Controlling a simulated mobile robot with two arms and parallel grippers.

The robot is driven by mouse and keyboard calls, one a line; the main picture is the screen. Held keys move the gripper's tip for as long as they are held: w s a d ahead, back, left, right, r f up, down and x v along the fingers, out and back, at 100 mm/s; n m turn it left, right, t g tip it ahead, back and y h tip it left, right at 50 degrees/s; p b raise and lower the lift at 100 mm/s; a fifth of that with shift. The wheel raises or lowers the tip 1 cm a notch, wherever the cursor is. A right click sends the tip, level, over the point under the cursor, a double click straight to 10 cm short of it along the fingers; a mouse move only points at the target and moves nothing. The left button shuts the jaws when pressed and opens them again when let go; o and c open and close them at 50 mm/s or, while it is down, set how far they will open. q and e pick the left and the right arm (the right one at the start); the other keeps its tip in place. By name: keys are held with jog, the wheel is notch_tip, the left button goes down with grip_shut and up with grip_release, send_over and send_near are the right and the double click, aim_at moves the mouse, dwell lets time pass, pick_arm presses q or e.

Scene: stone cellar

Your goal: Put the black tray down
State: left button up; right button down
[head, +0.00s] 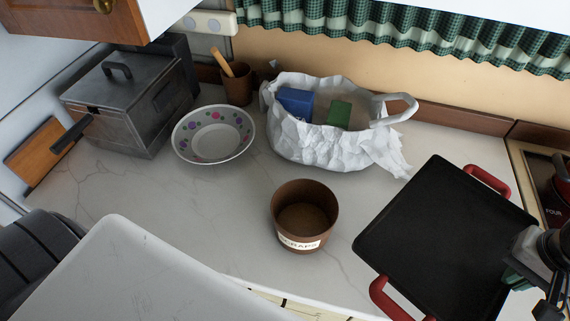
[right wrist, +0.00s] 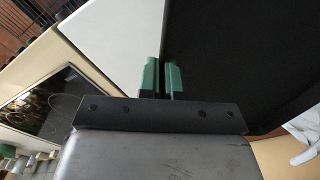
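The black tray (head: 440,235) is a flat, dark rectangle with two red handles, at the right of the head view. It also fills the upper right of the right wrist view (right wrist: 240,60). My right gripper (head: 514,272) is at the tray's right edge. In the right wrist view its green fingers (right wrist: 162,80) are closed on either side of the tray's rim. Whether the tray's underside touches the counter cannot be told. My left gripper is not in view.
On the pale marble counter (head: 110,195), a brown scraps pot (head: 304,203) stands left of the tray. Behind are a dotted bowl (head: 213,135), a white bag (head: 310,142) with boxes, a brown mug (head: 238,90) and a metal fryer (head: 125,95). A stove (head: 545,180) lies at right.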

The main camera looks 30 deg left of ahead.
aim_at(489, 237)
jog(key=d+m, duration=0.3)
jog(key=d, duration=0.2)
jog(key=w+a+f, duration=0.2)
jog(key=w, duration=0.1)
jog(key=w+a+f, duration=0.2)
jog(key=w, duration=0.2)
jog(key=w+a+f, duration=0.2)
jog(key=w, duration=0.1)
jog(key=shift+w+a+f+p, duration=0.15)
jog(key=shift+a+f+p, duration=0.1)
jog(key=shift+a+p, duration=0.1)
jog(key=shift+f, duration=2.1)
jog(key=shift+p, duration=0.3)
jog(key=c, duration=1.7)
grip_release()
jog(key=shift+f, duration=0.2)
jog(key=o, duration=0.4)
